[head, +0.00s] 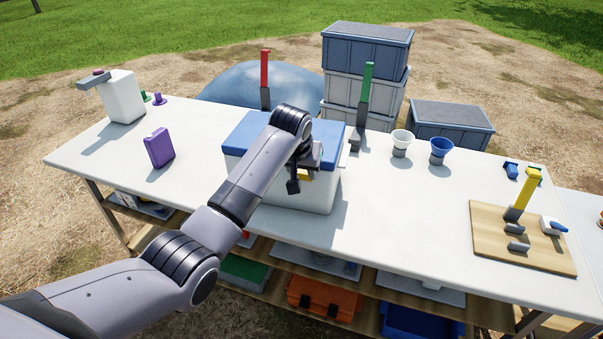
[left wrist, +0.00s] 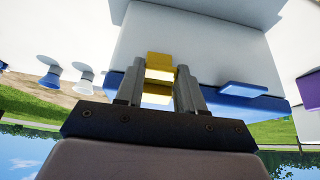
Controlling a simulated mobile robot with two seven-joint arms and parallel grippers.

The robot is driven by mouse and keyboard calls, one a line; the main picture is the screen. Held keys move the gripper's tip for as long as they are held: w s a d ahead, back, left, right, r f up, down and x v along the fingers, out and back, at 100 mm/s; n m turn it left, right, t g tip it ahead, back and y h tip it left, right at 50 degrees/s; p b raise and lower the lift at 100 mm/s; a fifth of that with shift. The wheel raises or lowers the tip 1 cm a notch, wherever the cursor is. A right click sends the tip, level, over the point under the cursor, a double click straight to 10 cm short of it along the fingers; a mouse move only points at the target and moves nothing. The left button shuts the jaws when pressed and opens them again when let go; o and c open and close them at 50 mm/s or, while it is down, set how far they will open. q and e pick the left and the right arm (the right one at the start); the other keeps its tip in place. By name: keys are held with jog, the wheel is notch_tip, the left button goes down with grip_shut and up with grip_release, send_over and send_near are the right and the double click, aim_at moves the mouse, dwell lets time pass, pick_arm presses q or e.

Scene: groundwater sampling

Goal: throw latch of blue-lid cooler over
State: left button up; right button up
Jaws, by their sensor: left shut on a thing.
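The cooler has a white body (head: 318,196) and a blue lid (head: 245,133), which looks closed. It stands at the middle of the white table. My left gripper (head: 299,181) is at the cooler's front, near the lid's edge. The yellow latch (head: 305,175) shows beside it, mostly covered by the gripper. In the left wrist view the yellow latch (left wrist: 160,64) sits between the two fingers of my left gripper (left wrist: 158,84), which are shut on it. The blue lid (left wrist: 228,103) and white body (left wrist: 205,42) also show there. My right gripper is not in view.
A purple bottle (head: 159,148) and a white container (head: 123,98) stand to the left. Red (head: 265,72) and green (head: 366,88) upright handles rise behind the cooler. Two cups stand to the right, then a wooden board (head: 490,238) with a yellow handle.

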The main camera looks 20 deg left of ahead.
aim_at(302, 174)
pick_arm(q)
jog(key=shift+w+r+g, duration=0.25)
jog(key=shift+w+g, duration=0.15)
jog(key=shift+g, duration=0.4)
jog(key=shift+w+r+g+b, duration=0.1)
jog(key=shift+w+g+b, duration=0.2)
jog(key=shift+g, duration=0.2)
jog(key=o, duration=1)
jog(key=shift+o, duration=0.2)
jog(key=shift+v, duration=3.55)
